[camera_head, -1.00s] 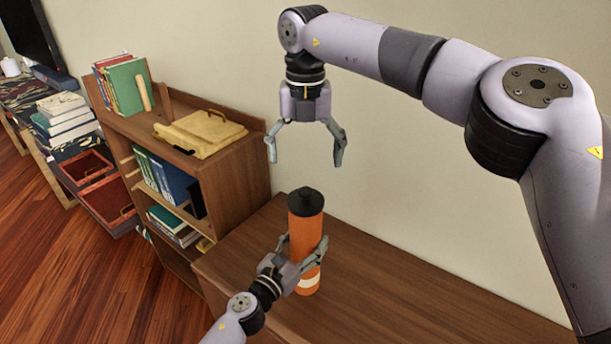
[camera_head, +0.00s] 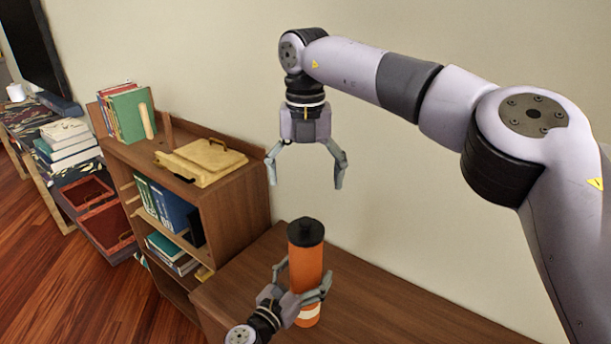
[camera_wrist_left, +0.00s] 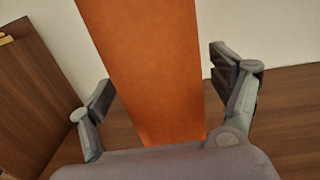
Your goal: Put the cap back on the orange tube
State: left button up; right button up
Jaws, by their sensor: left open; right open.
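The orange tube (camera_head: 306,266) stands upright on the brown table, with a white band near its base. The black cap (camera_head: 306,232) sits on top of the tube; I cannot tell how firmly it is seated. My left gripper (camera_head: 304,276) is open, with its fingers on either side of the tube's lower half. In the left wrist view the orange body (camera_wrist_left: 150,70) stands between the spread fingers (camera_wrist_left: 165,92), with visible gaps beside them. My right gripper (camera_head: 306,184) is open and empty, pointing down above the cap and clear of it.
A wooden bookcase (camera_head: 235,195) stands left of the table, with books (camera_head: 128,114) and a yellowish case (camera_head: 203,160) on top. The wall (camera_head: 430,270) is close behind the tube. The table (camera_head: 400,322) is bare to the right.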

pick_arm(q)
jog(key=v, duration=1.2)
